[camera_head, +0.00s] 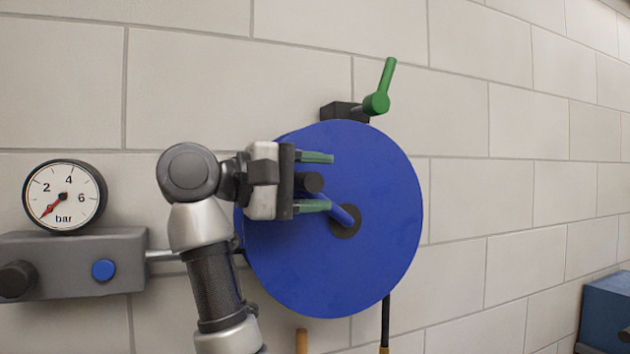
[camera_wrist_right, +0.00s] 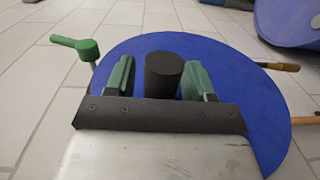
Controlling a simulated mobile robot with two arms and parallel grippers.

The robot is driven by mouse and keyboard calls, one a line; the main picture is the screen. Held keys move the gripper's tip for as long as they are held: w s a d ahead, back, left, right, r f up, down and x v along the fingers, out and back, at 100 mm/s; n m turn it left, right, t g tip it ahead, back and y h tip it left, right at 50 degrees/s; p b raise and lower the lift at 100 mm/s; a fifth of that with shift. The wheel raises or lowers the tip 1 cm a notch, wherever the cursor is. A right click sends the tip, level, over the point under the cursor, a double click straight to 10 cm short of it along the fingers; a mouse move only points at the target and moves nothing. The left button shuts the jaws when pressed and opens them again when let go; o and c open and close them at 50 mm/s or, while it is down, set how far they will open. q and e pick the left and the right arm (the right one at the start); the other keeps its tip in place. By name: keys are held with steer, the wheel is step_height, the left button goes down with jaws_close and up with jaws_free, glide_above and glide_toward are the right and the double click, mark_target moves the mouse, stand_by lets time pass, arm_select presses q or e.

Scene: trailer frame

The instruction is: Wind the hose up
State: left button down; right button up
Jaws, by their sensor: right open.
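A blue round hose reel (camera_head: 385,200) is mounted on the tiled wall; it also fills much of the right wrist view (camera_wrist_right: 265,120). Its blue crank arm (camera_head: 342,214) runs from the dark hub (camera_head: 346,226) up and left to a black knob (camera_head: 313,182). My right gripper (camera_head: 316,182) is open, with one green finger above the knob and one below. In the right wrist view the black knob (camera_wrist_right: 163,75) stands between the two fingers, with a gap visible on the left side. A dark hose (camera_head: 385,322) hangs below the reel. My left gripper is not in view.
A green lever (camera_head: 378,100) on a black block (camera_head: 343,111) sits above the reel. A pressure gauge (camera_head: 64,196) and a grey box (camera_head: 75,265) with a blue button (camera_head: 103,270) are at left. A blue box (camera_head: 606,312) stands at lower right.

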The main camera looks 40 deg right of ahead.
mark_target(297, 229)
steer(key=c, duration=0.4)
jaws_close()
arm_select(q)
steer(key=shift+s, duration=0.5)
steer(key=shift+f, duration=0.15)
arm_select(e)
steer(key=shift+f, duration=0.15)
